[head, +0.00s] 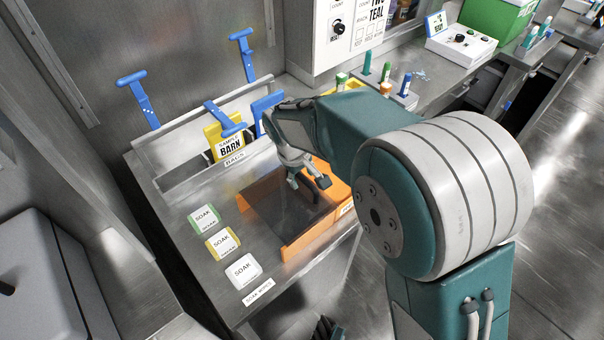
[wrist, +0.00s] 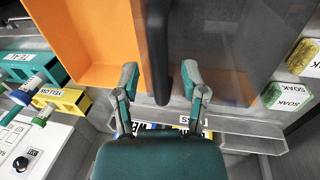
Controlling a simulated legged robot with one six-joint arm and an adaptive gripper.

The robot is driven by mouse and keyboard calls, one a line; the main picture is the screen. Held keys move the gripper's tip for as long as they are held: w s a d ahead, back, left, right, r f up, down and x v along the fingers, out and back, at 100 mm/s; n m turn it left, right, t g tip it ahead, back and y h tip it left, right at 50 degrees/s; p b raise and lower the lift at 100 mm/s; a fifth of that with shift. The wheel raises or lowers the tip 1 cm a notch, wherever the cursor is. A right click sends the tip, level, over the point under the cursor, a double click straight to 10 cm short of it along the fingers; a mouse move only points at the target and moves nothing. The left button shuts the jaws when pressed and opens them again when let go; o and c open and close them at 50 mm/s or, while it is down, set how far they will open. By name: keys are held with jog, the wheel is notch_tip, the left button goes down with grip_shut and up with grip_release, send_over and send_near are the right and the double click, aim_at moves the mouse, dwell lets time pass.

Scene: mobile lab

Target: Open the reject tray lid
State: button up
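The orange reject tray (head: 300,245) sits on the steel bench. It also shows in the wrist view (wrist: 95,45). Its dark see-through lid (head: 268,207) covers the left part of the tray in the head view; orange surface shows uncovered on the right. In the wrist view the lid (wrist: 225,45) is on the right, with a dark handle bar (wrist: 157,45) along its edge. My gripper (head: 308,181) is over this edge. In the wrist view its fingers (wrist: 160,76) are apart, one on each side of the bar; I cannot tell whether they touch it.
Green, yellow and white SOAK blocks (head: 222,243) stand left of the tray. Behind it is a bag rack with a yellow BARN bag (head: 226,137) and blue hooked tools (head: 137,96). Racks with coloured vials (head: 385,90) stand behind my arm. The bench front is clear.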

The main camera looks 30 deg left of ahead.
aim_at(294, 194)
jog(key=shift+r, duration=0.1)
notch_tip(294, 194, up, 12)
jog(key=s+a, duration=0.1)
jog(key=s, duration=0.1)
jog(key=shift+f, duration=0.25)
dwell(0.4)
jog(key=d+r+m+t+y, duration=0.1)
jog(key=d+r+m, duration=0.25)
jog(key=d, duration=0.75)
jog(key=d+r+m, duration=0.2)
jog(key=d+r, duration=0.2)
jog(key=d, duration=0.7)
jog(key=s+d+f+m+t, duration=0.1)
jog(key=s+d+m, duration=0.3)
jog(key=s+d, duration=0.2)
jog(key=s+d+f+m+t, duration=0.1)
jog(key=s+d+m, duration=0.3)
jog(key=d, duration=0.7)
jog(key=shift+s+t, duration=0.3)
jog(key=shift+s, duration=0.55)
